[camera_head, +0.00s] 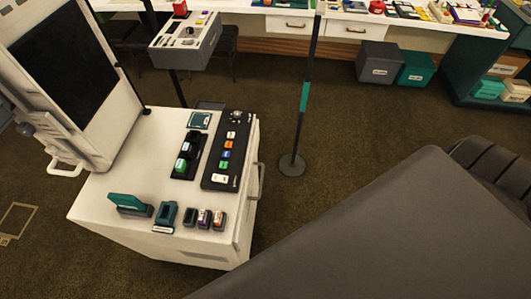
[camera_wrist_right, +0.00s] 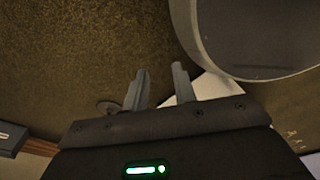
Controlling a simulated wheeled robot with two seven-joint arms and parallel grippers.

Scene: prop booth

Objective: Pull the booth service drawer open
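The white booth cabinet (camera_head: 120,195) stands at the left in the head view. A vertical bar handle (camera_head: 260,182) is on its right side, where the face is seen at a steep angle. The front face has a shallow recess or panel line low down (camera_head: 200,256). No drawer stands out from the cabinet. My right gripper (camera_wrist_right: 160,84) shows in the right wrist view, its two fingers apart with nothing between them. A white surface lies just beyond the right finger; I cannot tell what it is. My left gripper is in neither view.
A large dark grey arm part fills the lower right of the head view. A thin post on a round base (camera_head: 292,165) stands right of the cabinet. Grey (camera_head: 378,62) and teal (camera_head: 416,69) bins sit under the back counter.

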